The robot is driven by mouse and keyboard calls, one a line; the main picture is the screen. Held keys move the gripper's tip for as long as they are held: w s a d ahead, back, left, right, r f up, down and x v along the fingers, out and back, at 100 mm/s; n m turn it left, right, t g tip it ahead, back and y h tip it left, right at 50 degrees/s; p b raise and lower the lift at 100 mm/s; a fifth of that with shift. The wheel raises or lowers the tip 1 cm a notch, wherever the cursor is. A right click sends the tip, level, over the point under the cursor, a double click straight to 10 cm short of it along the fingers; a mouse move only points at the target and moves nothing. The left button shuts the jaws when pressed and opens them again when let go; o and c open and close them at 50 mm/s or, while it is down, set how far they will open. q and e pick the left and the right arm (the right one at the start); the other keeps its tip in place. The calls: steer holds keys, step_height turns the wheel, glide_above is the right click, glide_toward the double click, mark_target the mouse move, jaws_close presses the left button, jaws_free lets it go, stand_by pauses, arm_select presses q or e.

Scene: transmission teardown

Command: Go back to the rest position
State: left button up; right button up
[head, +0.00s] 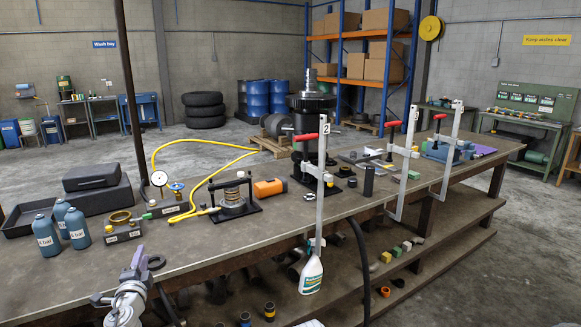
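My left gripper (118,278) is at the lower left of the head view, in front of the near edge of the long workbench (270,240). Its two fingers show apart, one pointing up and one to the left, with nothing seen between them. It is close to a dark ring (153,262) at the bench edge and does not appear to hold it. My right gripper is not in view.
Blue bottles (77,227), a dark case (92,177), a gauge (159,179) with a yellow hose and a spring fixture (232,197) stand on the bench. Tall red-handled clamps (320,190) rise along its front. A spray bottle (311,275) is below the bench top.

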arm_select(q)
steer(key=s+d+f+n+g+y+p, duration=0.1)
steer(key=s+d+f+n+g, duration=0.2)
steer(key=d+f+n+g, duration=0.4)
steer(key=s+d+f+n+g+p, duration=0.1)
steer(key=s+d+f+n+g, duration=0.15)
steer(key=d+f, duration=0.45)
steer(key=s+d+f+g+h, duration=0.2)
steer(key=s+d+g, duration=0.2)
steer(key=s+d, duration=0.5)
steer(key=s+d+f+g+h+p, duration=0.1)
steer(key=s+d+g, duration=0.3)
steer(key=s+d, duration=0.5)
steer(key=shift+d+f+h+p, duration=0.3)
steer(key=shift+d+f+h, duration=0.55)
steer(key=shift+d, duration=0.4)
